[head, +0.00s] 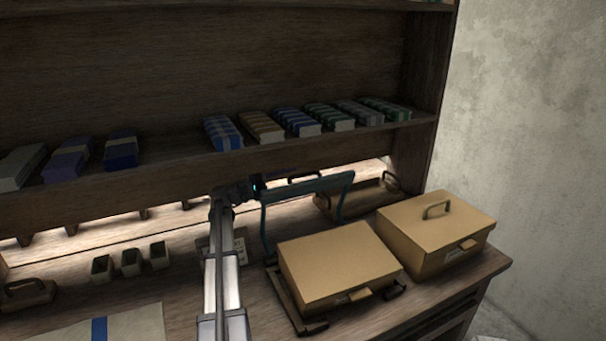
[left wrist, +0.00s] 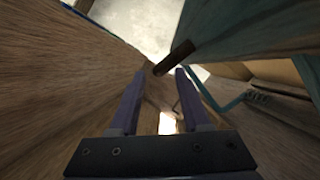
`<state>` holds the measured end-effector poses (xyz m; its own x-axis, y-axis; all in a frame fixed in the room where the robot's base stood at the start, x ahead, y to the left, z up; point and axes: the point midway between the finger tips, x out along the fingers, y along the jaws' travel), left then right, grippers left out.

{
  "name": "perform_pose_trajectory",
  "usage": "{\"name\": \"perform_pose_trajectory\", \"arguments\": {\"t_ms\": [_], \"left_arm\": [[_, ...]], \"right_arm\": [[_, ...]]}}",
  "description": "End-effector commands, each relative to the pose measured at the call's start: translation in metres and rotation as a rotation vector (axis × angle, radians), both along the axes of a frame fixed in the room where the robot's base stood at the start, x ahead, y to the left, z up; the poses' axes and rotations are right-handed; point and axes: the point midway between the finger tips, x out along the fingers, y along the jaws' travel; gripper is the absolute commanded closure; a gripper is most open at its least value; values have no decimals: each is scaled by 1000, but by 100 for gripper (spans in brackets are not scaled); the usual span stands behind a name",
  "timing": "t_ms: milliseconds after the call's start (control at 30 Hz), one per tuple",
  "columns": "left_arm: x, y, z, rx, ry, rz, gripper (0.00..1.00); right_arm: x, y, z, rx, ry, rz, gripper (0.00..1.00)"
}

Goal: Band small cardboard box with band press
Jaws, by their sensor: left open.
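A tan cardboard box (head: 338,262) sits closed on the dark base of the band press (head: 285,300), with a small tab at its front. The press's teal frame (head: 310,186) stands raised behind the box. My left gripper (head: 282,181) is at the upper left end of this frame. In the left wrist view its two fingers (left wrist: 166,72) are open. A dark rod-like handle (left wrist: 178,56) lies across near the fingertips, beside the teal frame (left wrist: 235,28); I cannot tell whether they touch. My right gripper is not in view.
A second tan box with a top handle (head: 440,240) stands right of the press. A shelf (head: 180,160) with several banded bundles runs above the bench. Small dark cups (head: 131,263) and a sheet with a blue stripe (head: 130,326) lie left of my arm.

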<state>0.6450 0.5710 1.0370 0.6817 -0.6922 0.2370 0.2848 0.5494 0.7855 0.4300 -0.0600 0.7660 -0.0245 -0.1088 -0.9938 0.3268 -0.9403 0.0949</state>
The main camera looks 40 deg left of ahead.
Motion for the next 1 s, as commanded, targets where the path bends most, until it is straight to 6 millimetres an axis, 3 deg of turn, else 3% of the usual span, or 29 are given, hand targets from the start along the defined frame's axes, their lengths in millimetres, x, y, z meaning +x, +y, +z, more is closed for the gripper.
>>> {"name": "perform_pose_trajectory", "arguments": {"t_ms": [300, 667, 1000], "left_arm": [[24, -24, 9, 1, 0, -1, 53], [26, -27, 9, 0, 0, 0, 54], [26, -26, 9, 0, 1, 1, 92]], "right_arm": [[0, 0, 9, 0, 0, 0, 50], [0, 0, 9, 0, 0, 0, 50], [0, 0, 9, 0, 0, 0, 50]]}}
